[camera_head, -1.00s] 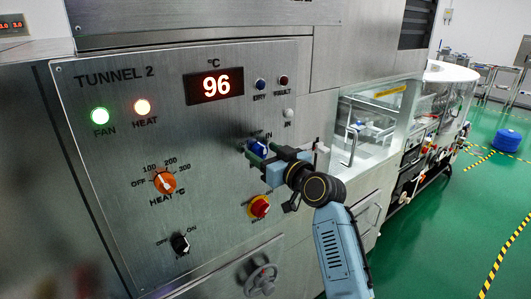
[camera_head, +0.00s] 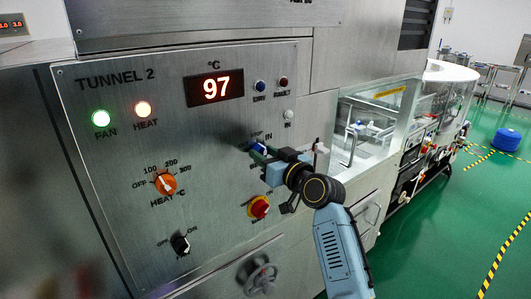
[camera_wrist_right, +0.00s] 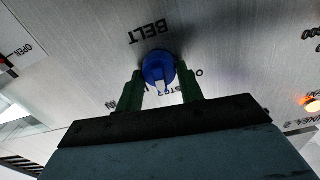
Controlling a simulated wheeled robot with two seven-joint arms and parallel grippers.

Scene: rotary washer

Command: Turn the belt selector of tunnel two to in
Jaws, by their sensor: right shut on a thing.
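The tunnel two panel (camera_head: 110,145) fills the left of the head view. Its belt selector is a blue round knob (camera_head: 257,148), partly hidden by my right gripper (camera_head: 262,151). In the right wrist view the knob (camera_wrist_right: 158,69) sits between my green fingers (camera_wrist_right: 160,92), which are shut on its sides. Its white pointer mark points down in that view, toward a partly hidden label that seems to read STOP. The BELT label (camera_wrist_right: 148,33) is upside down above the knob there. The IN label (camera_head: 268,135) shows beside the gripper in the head view. My left gripper is out of view.
A red and yellow emergency button (camera_head: 259,207) is just below my right gripper. The orange heat knob (camera_head: 164,183) and a black OFF/ON switch (camera_head: 180,244) are to the left. The display (camera_head: 215,87) reads 97. A glass enclosure (camera_head: 375,120) stands to the right.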

